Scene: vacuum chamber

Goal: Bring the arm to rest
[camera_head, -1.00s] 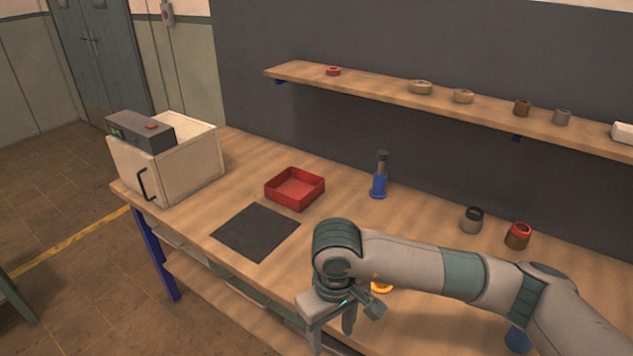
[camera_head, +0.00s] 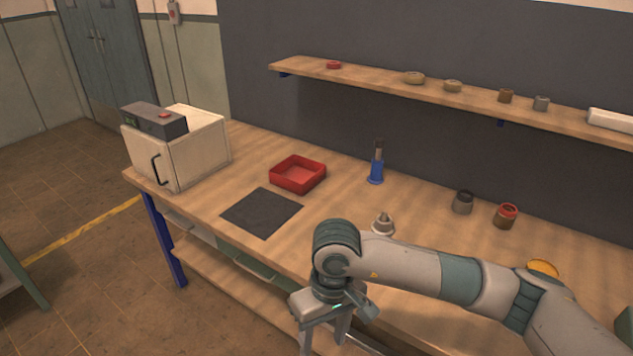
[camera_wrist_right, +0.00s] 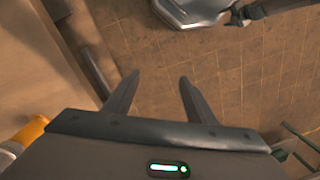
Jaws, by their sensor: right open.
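My right arm comes in from the right in the head view and hangs over the front edge of the bench. Its right gripper (camera_head: 325,338) points down, with its fingers apart. In the right wrist view the two fingers (camera_wrist_right: 158,88) are spread with nothing between them, above the tiled floor (camera_wrist_right: 225,75). My left gripper is not in the head view.
The wooden bench (camera_head: 330,215) carries a white box (camera_head: 195,150), red tray (camera_head: 298,178), dark mat (camera_head: 262,212), blue-based cylinder (camera_head: 376,165), metal cone-topped piece (camera_head: 383,224), two small jars and a yellow piece (camera_head: 543,268). A shelf (camera_head: 380,88) holds several small parts.

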